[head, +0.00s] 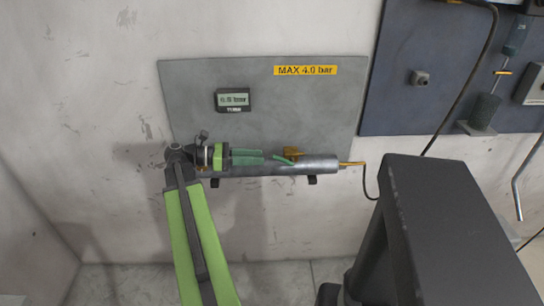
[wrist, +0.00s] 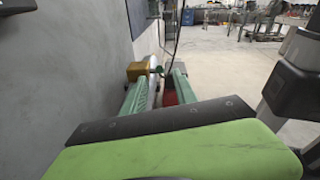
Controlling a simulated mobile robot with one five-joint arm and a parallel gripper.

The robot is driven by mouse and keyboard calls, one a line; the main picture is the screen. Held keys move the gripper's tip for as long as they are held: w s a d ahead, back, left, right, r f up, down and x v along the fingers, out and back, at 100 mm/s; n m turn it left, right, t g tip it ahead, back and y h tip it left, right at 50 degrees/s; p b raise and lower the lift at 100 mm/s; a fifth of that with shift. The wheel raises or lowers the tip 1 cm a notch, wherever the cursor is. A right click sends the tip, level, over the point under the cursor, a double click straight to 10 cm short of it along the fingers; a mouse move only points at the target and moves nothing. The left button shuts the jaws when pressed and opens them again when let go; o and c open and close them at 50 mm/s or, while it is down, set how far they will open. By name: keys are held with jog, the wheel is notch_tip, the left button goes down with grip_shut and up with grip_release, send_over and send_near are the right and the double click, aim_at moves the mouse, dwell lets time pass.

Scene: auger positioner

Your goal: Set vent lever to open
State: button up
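A grey pipe (head: 318,164) runs level along the lower part of a grey wall panel (head: 210,140). A yellow-brown block fitting (head: 292,153) sits on the pipe, and it also shows in the wrist view (wrist: 136,70). A small green lever-like piece (head: 283,160) slants beside the block. It looks like the vent lever, but its setting is too small to tell. My gripper (head: 264,157) lies along the pipe, pointing right, with its tips just left of the block. In the wrist view its green fingers (wrist: 158,76) are apart, with part of the pipe visible between them.
A small display (head: 233,99) and a yellow "MAX 4.0 bar" label (head: 306,70) are on the panel. A thin cable (head: 366,180) leaves the pipe's right end. A dark blue panel (head: 410,100) with fittings is at right. In the wrist view, the wall is close on the left.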

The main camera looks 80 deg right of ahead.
jog(key=p+v, duration=0.1)
jog(key=v, duration=0.9)
